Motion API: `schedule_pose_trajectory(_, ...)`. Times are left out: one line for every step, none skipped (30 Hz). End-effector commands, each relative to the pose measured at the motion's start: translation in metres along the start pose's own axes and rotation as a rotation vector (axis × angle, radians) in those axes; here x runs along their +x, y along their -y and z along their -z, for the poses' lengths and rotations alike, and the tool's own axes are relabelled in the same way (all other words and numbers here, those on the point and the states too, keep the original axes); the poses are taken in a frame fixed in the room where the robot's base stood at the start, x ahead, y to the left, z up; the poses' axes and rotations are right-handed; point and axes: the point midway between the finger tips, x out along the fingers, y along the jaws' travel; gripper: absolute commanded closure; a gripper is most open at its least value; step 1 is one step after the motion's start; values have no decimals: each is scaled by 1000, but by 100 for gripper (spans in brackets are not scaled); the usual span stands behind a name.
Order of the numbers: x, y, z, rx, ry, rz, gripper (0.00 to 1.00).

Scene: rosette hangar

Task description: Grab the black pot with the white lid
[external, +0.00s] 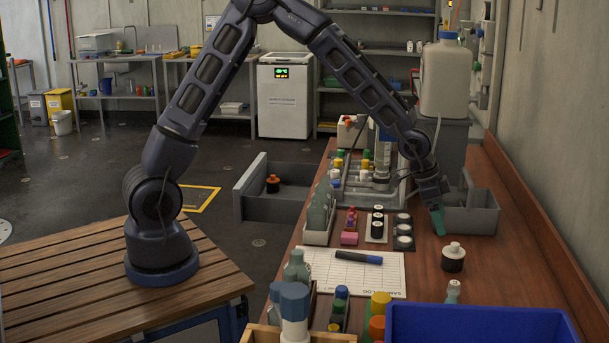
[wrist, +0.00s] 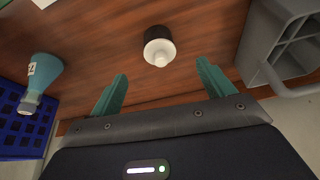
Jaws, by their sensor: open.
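The black pot with the white lid (external: 453,257) stands upright on the wooden bench, right of the sample log sheet. In the wrist view the pot (wrist: 159,47) is seen from above, lid towards the camera, ahead of the fingers and roughly between their lines. My gripper (external: 438,220) is above the bench, behind and a little left of the pot in the external view. In the wrist view its two teal fingers (wrist: 158,90) are apart with nothing between them. The gripper does not touch the pot.
A grey caddy (external: 471,208) stands close beside my gripper; it also shows in the wrist view (wrist: 262,50). A blue crate (external: 478,325) is at the front. A teal flask (wrist: 42,75) stands left in the wrist view. The sheet (external: 350,279) holds a marker (external: 358,257).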

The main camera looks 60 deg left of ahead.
Motion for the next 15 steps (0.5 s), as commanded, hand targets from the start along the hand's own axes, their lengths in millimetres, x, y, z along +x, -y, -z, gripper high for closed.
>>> schedule_pose_trajectory(6, -4, 3, 4, -4, -10, 19)
schedule_pose_trajectory(8, -5, 4, 6, -5, -14, 19)
schedule_pose_trajectory(10, -6, 5, 8, -7, -17, 19)
schedule_pose_trajectory(12, -7, 6, 8, -8, -19, 19)
schedule_pose_trajectory(13, -8, 6, 9, -8, -21, 19)
schedule_pose_trajectory(16, -8, 6, 10, -9, -21, 19)
schedule_pose_trajectory(18, -8, 6, 10, -9, -22, 19)
schedule_pose_trajectory(20, -9, 7, 10, -9, -22, 19)
schedule_pose_trajectory(24, -9, 7, 9, -9, -22, 19)
schedule_pose_trajectory(27, -9, 6, 9, -9, -22, 19)
schedule_pose_trajectory(32, -9, 6, 9, -8, -22, 19)
schedule_pose_trajectory(37, -9, 6, 10, -7, -22, 19)
schedule_pose_trajectory(42, -9, 6, 11, -7, -22, 19)
schedule_pose_trajectory(46, -9, 6, 10, -7, -22, 19)
schedule_pose_trajectory(52, -9, 6, 9, -7, -22, 19)
